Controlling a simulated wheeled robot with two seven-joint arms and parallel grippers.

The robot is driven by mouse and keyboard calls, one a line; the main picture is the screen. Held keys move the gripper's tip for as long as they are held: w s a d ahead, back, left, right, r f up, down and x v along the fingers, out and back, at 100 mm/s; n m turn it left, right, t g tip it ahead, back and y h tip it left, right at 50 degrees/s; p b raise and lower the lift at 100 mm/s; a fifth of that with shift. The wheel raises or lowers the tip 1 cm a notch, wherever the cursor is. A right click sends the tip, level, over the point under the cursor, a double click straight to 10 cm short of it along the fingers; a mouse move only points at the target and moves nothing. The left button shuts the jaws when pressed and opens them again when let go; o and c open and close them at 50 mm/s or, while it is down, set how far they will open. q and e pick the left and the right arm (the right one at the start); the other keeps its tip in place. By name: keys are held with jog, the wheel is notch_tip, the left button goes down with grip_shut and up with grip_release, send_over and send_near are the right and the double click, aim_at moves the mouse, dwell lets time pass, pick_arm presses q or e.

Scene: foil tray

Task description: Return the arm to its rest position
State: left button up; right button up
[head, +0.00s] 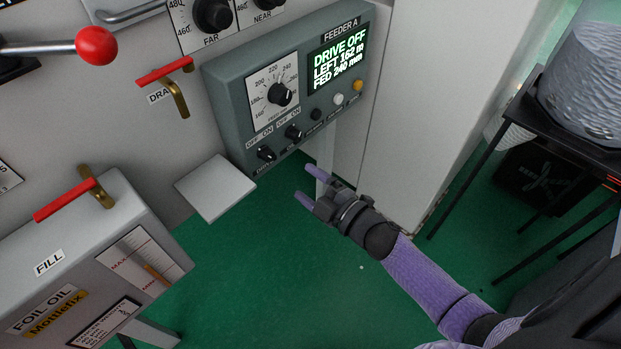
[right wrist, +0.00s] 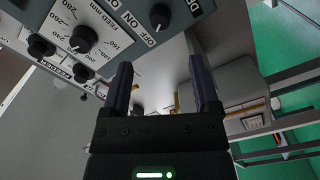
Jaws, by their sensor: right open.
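My right gripper (head: 311,184) is open and empty, below the lower right part of the Feeder A panel (head: 229,92) and apart from it. Its two fingers point up and left over the green floor in the head view. In the right wrist view the two dark fingers of the gripper (right wrist: 162,88) stand apart with nothing between them. The panel's display (head: 339,60) reads DRIVE OFF, LEFT 162 m, FED 240 mm. My right arm (head: 420,275) reaches in from the lower right. My left gripper does not show.
A square grey plate (head: 215,188) sticks out left of the gripper. The foil oil box (head: 75,240) with a red-handled fill valve (head: 62,207) stands at lower left. A black stand (head: 572,140) carries a foil roll (head: 590,80) at right. The green floor (head: 290,290) between is open.

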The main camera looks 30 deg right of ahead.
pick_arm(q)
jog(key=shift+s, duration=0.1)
pick_arm(e)
jog(key=shift+s, duration=0.1)
jog(key=shift+f, duration=0.1)
jog(key=s+d+f+m+g+h, duration=0.25)
jog(key=s+f+m+g, duration=0.25)
jog(key=s+f, duration=0.65)
jog(key=s+d+f+m+g+h, duration=0.2)
jog(key=s+f+m+g+h, duration=0.25)
jog(key=s+f, duration=0.75)
jog(key=s+a+f+m+g, duration=0.1)
jog(key=s+f+m+g, duration=0.3)
jog(key=s, duration=0.8)
jog(key=s+f+g, duration=0.2)
jog(key=s+g, duration=0.3)
jog(key=s, duration=0.6)
pick_arm(q)
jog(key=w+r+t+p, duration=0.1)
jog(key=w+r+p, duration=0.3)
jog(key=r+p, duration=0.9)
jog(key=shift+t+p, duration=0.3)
jog(key=shift+p, duration=0.05)
pick_arm(e)
notch_tip(320, 180, up, 14)
jog(key=w, duration=0.1)
jog(key=shift+w+a+f+t, duration=0.25)
jog(key=shift+w+t, duration=0.1)
jog(key=shift+t, duration=0.1)
